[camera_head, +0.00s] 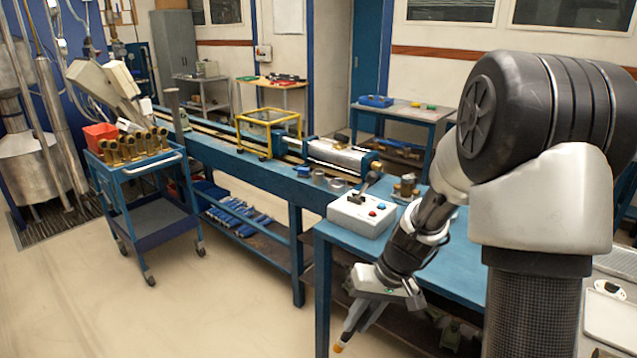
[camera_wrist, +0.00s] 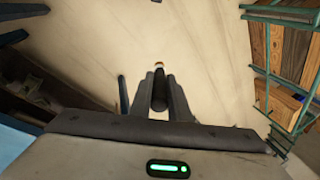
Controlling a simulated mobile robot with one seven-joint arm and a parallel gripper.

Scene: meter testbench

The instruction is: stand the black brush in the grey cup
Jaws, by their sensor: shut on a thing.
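My gripper (camera_head: 347,332) hangs low in front of the blue table, pointing down over the floor. In the wrist view my gripper (camera_wrist: 163,78) is shut on the black brush (camera_wrist: 159,95), a dark rod between the two fingers. The rod's orange-and-white end (camera_wrist: 159,64) sticks out past the fingertips. Its orange tip (camera_head: 338,348) also shows in the head view below the fingers; the rest is mostly hidden there. Two small grey round vessels (camera_head: 318,178) stand on the long bench; I cannot tell whether one is the grey cup.
A white control box (camera_head: 361,215) with red and blue buttons stands on the blue table (camera_head: 456,262) beside my arm. Brass fittings (camera_head: 406,187) stand behind it. A blue trolley (camera_head: 158,216) with brass meters is at left. The floor between is clear.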

